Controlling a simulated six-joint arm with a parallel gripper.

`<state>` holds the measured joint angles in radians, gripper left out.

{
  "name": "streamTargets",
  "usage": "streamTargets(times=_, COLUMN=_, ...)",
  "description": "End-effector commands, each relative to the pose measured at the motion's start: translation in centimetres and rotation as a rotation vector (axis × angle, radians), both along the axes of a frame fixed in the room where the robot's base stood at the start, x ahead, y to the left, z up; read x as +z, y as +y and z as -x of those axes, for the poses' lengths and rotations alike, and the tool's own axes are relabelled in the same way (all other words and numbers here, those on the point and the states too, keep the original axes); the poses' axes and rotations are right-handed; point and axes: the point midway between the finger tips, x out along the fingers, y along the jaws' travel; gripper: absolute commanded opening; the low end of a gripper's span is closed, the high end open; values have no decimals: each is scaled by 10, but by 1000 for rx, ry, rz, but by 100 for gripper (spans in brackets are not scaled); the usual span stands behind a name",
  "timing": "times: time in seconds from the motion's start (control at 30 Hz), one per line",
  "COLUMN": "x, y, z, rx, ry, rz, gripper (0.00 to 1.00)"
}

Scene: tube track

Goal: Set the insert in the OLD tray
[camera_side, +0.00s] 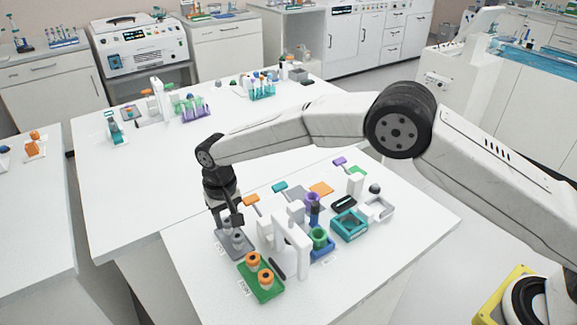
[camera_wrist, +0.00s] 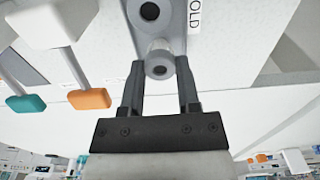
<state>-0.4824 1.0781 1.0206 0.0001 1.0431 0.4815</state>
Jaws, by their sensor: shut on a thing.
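My gripper (camera_side: 226,218) points down over the grey tray (camera_side: 221,245) at the front left of the bench. In the wrist view its two dark fingers (camera_wrist: 160,72) are shut on a light grey round insert (camera_wrist: 158,56) with a dark hole. The tray (camera_wrist: 176,28) shows there behind the insert, beside a label reading OLD (camera_wrist: 194,15). Another round grey piece with a dark hole (camera_wrist: 150,11) is in line with the held insert on the tray. I cannot tell whether the held insert is fully seated or just above its place.
A green tray (camera_side: 262,292) with two orange-topped pieces (camera_side: 265,277) stands close in front. A white upright stand (camera_side: 292,245), a blue rack with a green cup (camera_side: 319,238) and a teal open box (camera_side: 349,226) stand to the right. Orange and teal paddles (camera_wrist: 90,98) are near my fingers.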

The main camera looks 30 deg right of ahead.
Motion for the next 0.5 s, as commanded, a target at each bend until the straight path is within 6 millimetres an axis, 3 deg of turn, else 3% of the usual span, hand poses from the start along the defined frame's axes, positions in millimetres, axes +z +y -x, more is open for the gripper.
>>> streamTargets(times=0.17, x=0, y=0, z=0, rx=0, ry=0, rz=0, gripper=3)
streamTargets(times=0.2, x=0, y=0, z=0, rx=0, ry=0, rz=0, gripper=44)
streamTargets(times=0.3, x=0, y=0, z=0, rx=0, ry=0, rz=0, gripper=76)
streamTargets(times=0.33, x=0, y=0, z=0, rx=0, ry=0, rz=0, gripper=82)
streamTargets(times=0.5, x=0, y=0, z=0, rx=0, ry=0, rz=0, gripper=82)
